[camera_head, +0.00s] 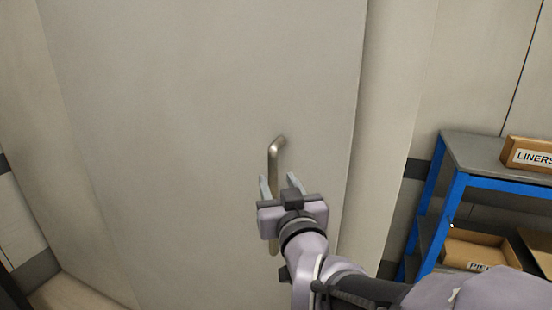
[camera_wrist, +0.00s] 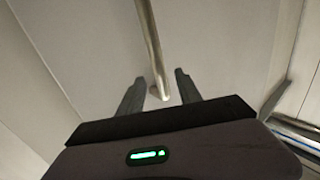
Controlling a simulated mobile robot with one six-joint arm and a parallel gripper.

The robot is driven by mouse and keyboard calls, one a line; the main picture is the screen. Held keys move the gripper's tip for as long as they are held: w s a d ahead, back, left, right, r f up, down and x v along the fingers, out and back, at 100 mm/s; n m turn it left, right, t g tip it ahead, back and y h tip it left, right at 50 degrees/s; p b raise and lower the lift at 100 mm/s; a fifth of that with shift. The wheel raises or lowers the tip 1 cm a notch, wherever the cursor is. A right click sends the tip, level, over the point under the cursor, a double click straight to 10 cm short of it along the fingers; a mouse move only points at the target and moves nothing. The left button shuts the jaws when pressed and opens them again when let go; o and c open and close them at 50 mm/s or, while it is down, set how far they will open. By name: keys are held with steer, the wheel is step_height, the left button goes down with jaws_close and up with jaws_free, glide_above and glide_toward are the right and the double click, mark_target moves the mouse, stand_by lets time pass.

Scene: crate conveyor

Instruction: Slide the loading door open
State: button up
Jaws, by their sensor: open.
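The loading door (camera_head: 200,110) is a large pale grey panel that fills the middle of the head view. A vertical metal bar handle (camera_head: 274,158) is fixed on it near its right edge. My gripper (camera_head: 279,180) is open in front of the handle and hides part of its lower half. In the wrist view, the handle (camera_wrist: 150,40) runs down from the top edge and its lower end lies between my two open fingers (camera_wrist: 157,86). The fingers stand apart on either side of it, and neither visibly touches it. How deep the bar sits between them I cannot tell.
A blue-framed shelf unit (camera_head: 455,177) stands at the right, with a cardboard box labelled LINERS (camera_head: 530,156) on top and an open cardboard box (camera_head: 478,249) below. A pale vertical post or wall edge (camera_head: 385,130) lies between the door and the shelf.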

mark_target(274, 174)
steer(key=x, duration=0.5)
steer(key=shift+w, duration=0.25)
jaws_close()
stand_by(1.1)
